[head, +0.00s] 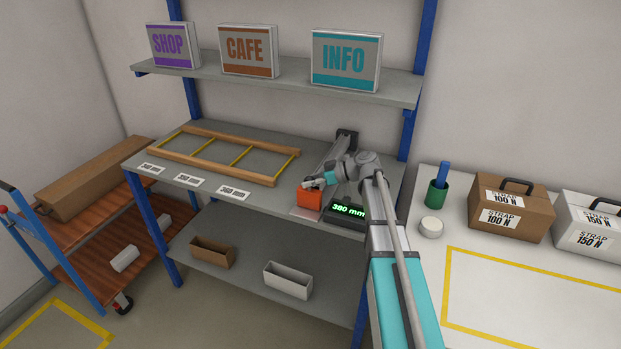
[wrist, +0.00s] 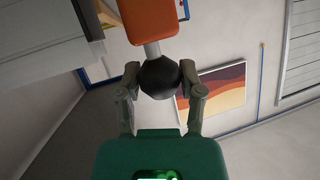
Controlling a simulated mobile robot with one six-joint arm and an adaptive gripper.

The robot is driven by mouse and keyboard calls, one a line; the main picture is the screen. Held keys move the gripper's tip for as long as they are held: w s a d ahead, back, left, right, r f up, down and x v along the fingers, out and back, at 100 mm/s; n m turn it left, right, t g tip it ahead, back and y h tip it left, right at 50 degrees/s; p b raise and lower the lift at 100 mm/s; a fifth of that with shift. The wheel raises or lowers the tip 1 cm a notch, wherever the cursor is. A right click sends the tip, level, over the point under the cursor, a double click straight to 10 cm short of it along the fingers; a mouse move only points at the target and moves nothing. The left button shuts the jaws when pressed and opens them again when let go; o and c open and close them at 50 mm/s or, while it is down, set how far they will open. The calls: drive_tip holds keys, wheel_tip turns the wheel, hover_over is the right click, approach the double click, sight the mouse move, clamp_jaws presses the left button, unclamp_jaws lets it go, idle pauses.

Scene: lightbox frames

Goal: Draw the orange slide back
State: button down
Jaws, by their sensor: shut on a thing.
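The orange slide (head: 310,198) sits at the front of a grey rail on the workbench, beside a display reading 380 mm (head: 348,211). In the wrist view the orange slide (wrist: 150,18) is at the top, with a short pale stem ending in a dark round knob (wrist: 160,77). My gripper (wrist: 160,80) is shut on that knob, one finger on each side. In the head view my gripper (head: 318,182) is at the slide, and my arm partly hides the rail behind it.
A wooden frame with yellow bars (head: 225,154) lies left on the workbench (head: 270,130), behind several length labels. A shelf (head: 280,82) with SHOP, CAFE and INFO signs is above. A white table (head: 520,262) with strap boxes stands right; a cart (head: 100,240) stands left.

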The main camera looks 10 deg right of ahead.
drive_tip(key=s+a, duration=0.2)
drive_tip(key=s, duration=0.1)
drive_tip(key=shift+s+a, duration=0.2)
drive_tip(key=shift+s, duration=0.05)
drive_tip(key=shift+c, duration=1.1)
unclamp_jaws()
